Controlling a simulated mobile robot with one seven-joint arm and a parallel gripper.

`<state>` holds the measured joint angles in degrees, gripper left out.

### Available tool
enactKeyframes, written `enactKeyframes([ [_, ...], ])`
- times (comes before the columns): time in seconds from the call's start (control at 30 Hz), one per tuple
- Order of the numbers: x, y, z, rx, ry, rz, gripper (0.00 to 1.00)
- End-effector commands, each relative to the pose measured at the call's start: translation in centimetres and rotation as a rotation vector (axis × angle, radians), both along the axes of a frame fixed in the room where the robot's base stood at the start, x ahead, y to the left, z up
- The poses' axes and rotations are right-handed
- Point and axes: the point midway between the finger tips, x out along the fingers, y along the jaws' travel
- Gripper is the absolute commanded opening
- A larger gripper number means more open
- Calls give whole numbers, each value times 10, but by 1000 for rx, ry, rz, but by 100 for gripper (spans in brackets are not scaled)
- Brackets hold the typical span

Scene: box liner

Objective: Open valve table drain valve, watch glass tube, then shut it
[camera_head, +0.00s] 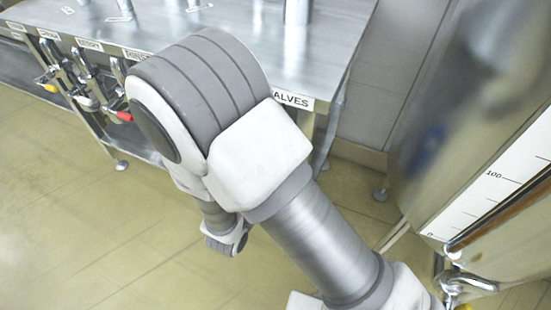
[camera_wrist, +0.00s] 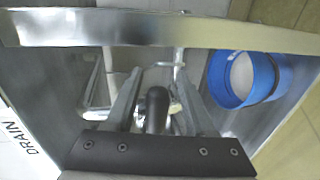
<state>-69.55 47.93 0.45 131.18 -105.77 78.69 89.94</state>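In the wrist view, my gripper (camera_wrist: 160,85) has its two fingers apart, one on each side of a dark rounded handle end (camera_wrist: 157,105). I see gaps beside the handle and cannot tell whether either finger touches it. A label reading DRAIN (camera_wrist: 18,138) is at the left. In the head view, several valves line the front of the metal valve table (camera_head: 340,30), one with a yellow end (camera_head: 49,87) and one with a red end (camera_head: 124,116). A scale (camera_head: 490,195) and a brown strip, perhaps the glass tube (camera_head: 512,212), run up the tank. My arm hides my gripper there.
A blue round container or ring (camera_wrist: 241,79) is at the right in the wrist view. A large metal tank (camera_head: 480,90) stands at the right in the head view, with a metal fitting (camera_head: 467,281) low on it. The tiled floor (camera_head: 80,220) at the left is clear.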

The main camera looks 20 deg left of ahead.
Motion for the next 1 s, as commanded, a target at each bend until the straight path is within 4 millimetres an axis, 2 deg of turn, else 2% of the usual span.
enactKeyframes([
  [0.3, -1, 0, 1, 0, -2, -1, 57],
  [0.47, -16, 2, 5, 0, -1, 2, 57],
  [1.0, -138, 11, 30, -1, 0, 4, 57],
])
